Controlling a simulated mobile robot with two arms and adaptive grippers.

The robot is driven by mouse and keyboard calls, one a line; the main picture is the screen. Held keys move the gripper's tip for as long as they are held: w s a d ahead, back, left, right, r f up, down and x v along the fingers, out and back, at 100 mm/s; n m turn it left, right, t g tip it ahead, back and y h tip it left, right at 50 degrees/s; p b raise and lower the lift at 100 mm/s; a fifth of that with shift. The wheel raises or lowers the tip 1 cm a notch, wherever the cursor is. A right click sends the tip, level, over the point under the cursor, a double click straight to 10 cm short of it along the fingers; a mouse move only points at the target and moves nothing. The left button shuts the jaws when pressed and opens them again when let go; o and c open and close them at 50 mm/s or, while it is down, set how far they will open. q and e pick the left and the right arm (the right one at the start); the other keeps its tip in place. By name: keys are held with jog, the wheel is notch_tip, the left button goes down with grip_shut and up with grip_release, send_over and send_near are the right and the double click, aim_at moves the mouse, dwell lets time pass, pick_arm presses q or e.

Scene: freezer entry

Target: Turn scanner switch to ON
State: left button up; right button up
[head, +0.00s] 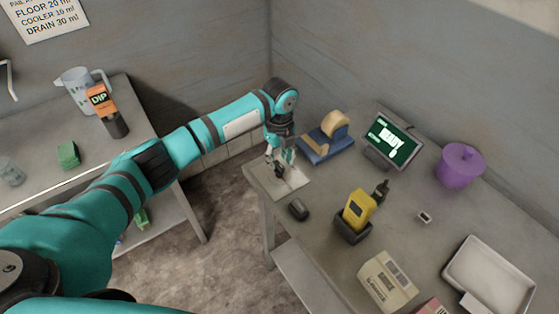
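My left gripper (279,164) points down over a pale flat plate (294,184) at the near left corner of the right-hand table. A small dark thing (279,172) shows at its fingertips on the plate; it may be the switch, but it is too small and covered to tell its setting. I cannot tell whether the fingers are closed on it. A yellow handheld device (358,208), perhaps the scanner, stands upright in a black dock (351,230) to the right. My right gripper is not in view.
Around the plate are a dark mouse-shaped object (298,209), a blue and tan tape dispenser (328,139) and a lit screen (393,139).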

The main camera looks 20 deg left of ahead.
aim_at(279, 164)
pick_arm(q)
notch_tip(279, 164, up, 10)
jog(key=shift+r, duration=0.2)
dwell(0.5)
